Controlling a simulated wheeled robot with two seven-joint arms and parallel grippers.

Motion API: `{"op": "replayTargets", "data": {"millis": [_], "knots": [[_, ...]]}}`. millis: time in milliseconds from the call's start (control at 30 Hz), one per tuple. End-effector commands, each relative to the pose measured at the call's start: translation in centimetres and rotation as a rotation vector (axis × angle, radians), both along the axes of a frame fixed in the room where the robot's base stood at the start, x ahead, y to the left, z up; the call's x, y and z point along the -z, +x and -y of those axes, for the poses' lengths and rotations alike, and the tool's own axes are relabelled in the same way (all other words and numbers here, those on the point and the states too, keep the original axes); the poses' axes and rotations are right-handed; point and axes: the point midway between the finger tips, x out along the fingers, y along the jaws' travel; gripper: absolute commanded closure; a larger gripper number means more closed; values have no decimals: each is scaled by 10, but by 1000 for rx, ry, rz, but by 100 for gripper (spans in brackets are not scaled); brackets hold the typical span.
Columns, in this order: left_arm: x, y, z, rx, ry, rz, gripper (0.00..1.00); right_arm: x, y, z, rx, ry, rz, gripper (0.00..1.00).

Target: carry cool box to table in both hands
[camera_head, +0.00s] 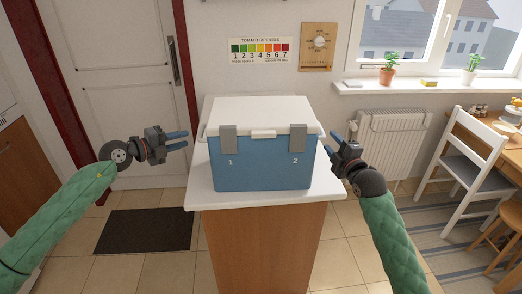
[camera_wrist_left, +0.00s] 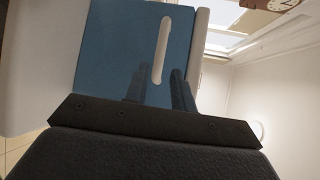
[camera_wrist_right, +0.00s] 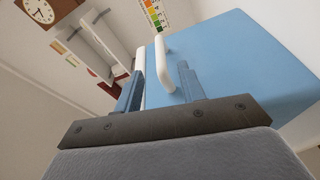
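The cool box (camera_head: 262,172) is blue with a white lid, grey latches marked 1 and 2, and stands upright on a white-topped wooden cabinet (camera_head: 265,250). My left gripper (camera_head: 184,140) is open and empty, left of the box and apart from it. The left wrist view shows the box's blue side (camera_wrist_left: 120,50) with a white handle (camera_wrist_left: 161,50) ahead of the fingers. My right gripper (camera_head: 329,146) is open, close to the box's right side. In the right wrist view a white handle (camera_wrist_right: 162,62) shows ahead of and between the fingers; contact is unclear.
A wooden table (camera_head: 508,158) is at the right edge, with a white chair (camera_head: 459,165) in front and a stool (camera_head: 492,220) nearby. A radiator (camera_head: 388,145) stands under the window sill. A dark mat (camera_head: 145,229) lies on the tiled floor at left.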

Motion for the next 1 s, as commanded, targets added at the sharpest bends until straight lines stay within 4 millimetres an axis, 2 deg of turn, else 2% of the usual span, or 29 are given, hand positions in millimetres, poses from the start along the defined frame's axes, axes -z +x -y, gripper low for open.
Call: {"op": "replayTargets", "data": {"millis": [233,700,1000], "knots": [[1,7,8,-1,-2,1,75,-1,10,-3,0,3,0,60],[10,42,53,-1,-2,1,75,-4,67,-17,1,3,-1,60],[12,48,61,-1,-2,1,75,-3,76,-20,1,2,-2,60]]}}
